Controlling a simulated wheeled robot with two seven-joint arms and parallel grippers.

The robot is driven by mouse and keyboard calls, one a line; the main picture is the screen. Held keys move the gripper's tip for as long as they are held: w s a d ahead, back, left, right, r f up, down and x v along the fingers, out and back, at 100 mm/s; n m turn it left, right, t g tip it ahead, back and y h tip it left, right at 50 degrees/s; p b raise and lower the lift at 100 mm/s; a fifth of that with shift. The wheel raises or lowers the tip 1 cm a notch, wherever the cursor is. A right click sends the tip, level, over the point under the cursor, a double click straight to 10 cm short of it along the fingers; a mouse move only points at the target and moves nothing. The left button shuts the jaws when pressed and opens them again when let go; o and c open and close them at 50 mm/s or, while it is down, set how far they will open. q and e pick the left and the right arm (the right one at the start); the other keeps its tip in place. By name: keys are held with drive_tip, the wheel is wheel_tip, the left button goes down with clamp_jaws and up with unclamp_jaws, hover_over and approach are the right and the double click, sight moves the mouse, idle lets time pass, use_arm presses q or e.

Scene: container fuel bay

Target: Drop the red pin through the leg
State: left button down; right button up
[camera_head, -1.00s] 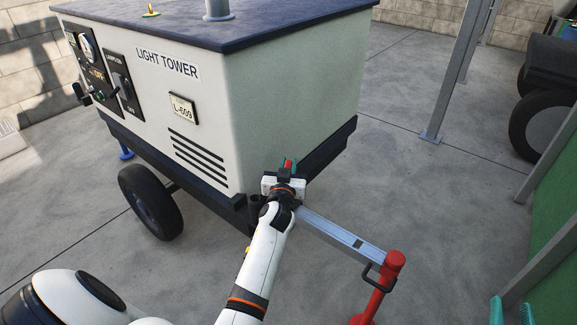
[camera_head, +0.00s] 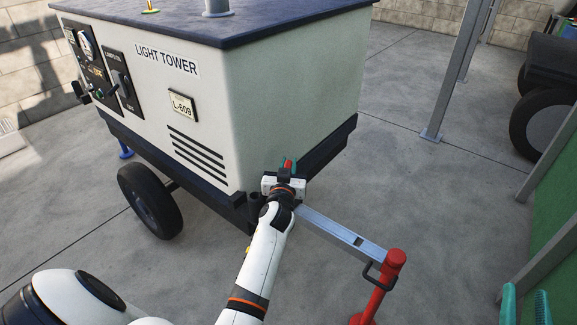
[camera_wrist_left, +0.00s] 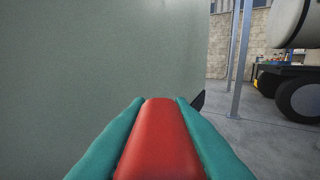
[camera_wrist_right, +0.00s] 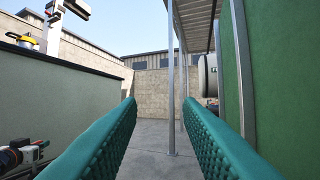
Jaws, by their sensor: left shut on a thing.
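My left gripper (camera_head: 288,168) is shut on the red pin (camera_head: 288,164) at the trailer's near lower corner. The pin lies between the two teal fingers in the left wrist view (camera_wrist_left: 160,140); its lower end is hidden. A grey steel leg bar (camera_head: 325,228) runs from beneath that corner to a red upright leg (camera_head: 384,285) with a dark handle. A dark slot shows in the bar near the red leg. Whether the pin touches the bar is hidden by my wrist. My right gripper (camera_head: 525,306) is open and empty at the lower right, with fingers wide apart in its wrist view (camera_wrist_right: 160,130).
The white light tower trailer (camera_head: 285,100) fills the upper left, with a black wheel (camera_head: 152,202). A grey post (camera_head: 455,75) stands behind. A green panel (camera_head: 557,255) borders the right.

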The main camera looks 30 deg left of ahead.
use_arm(q)
drive_tip(key=shift+f+b, duration=0.35)
drive_tip(key=shift+f, duration=0.05)
use_arm(e)
drive_tip(key=shift+s+r+t+y, duration=0.2)
drive_tip(key=shift+s+r+t, duration=0.2)
drive_tip(key=shift+r, duration=0.2)
drive_tip(key=shift+s+r+t+y, duration=0.2)
drive_tip(key=shift+s+r+t, duration=0.05)
drive_tip(key=shift+r+t, duration=0.3)
use_arm(q)
drive_tip(key=shift+f, duration=0.1)
use_arm(e)
drive_tip(key=shift+s+r, duration=0.1)
